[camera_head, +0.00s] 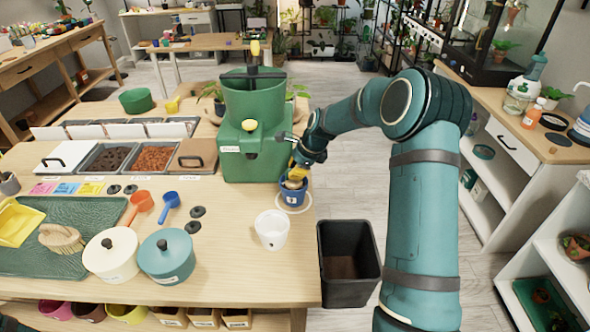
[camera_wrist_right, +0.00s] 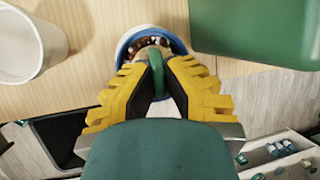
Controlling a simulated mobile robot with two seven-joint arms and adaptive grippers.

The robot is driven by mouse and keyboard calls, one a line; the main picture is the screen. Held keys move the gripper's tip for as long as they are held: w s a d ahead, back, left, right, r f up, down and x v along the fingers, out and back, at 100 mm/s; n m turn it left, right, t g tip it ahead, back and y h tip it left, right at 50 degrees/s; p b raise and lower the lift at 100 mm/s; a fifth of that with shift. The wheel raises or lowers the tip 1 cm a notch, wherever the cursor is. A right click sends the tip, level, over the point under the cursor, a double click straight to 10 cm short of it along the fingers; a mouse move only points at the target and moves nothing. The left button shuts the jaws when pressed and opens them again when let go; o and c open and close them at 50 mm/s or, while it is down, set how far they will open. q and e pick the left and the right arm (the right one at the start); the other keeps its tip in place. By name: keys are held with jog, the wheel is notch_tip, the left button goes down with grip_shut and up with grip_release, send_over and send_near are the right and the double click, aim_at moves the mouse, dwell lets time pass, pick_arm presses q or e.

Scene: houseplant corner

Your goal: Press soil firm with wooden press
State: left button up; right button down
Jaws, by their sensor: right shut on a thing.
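A blue pot (camera_head: 292,190) stands on a white ring-like saucer (camera_head: 305,205) near the right edge of the wooden table. My right gripper (camera_head: 298,172) is over the pot, pointing down. In the right wrist view my right gripper (camera_wrist_right: 155,75) is shut on the green handle of the wooden press (camera_wrist_right: 158,82). The press head is at the pot's mouth, inside the rim of the blue pot (camera_wrist_right: 124,45). Brown, lumpy soil (camera_wrist_right: 155,42) shows along the far side of the pot. How deep the press sits is hidden by the gripper. My left gripper is not in view.
A big green dispenser (camera_head: 250,150) stands close left of the pot. A white cup (camera_head: 272,230) is in front. A black bin (camera_head: 348,265) stands off the table's right edge. Lidded canisters (camera_head: 112,255), scoops and a green tray (camera_head: 75,262) fill the left side.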

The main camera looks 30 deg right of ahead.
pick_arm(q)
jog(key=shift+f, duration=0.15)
pick_arm(e)
jog(key=shift+f, duration=0.4)
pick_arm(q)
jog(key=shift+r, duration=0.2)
pick_arm(e)
jog(key=shift+f, duration=0.1)
dwell(0.7)
dwell(0.4)
jog(key=shift+r+p, duration=3.35)
jog(key=shift+r, duration=0.75)
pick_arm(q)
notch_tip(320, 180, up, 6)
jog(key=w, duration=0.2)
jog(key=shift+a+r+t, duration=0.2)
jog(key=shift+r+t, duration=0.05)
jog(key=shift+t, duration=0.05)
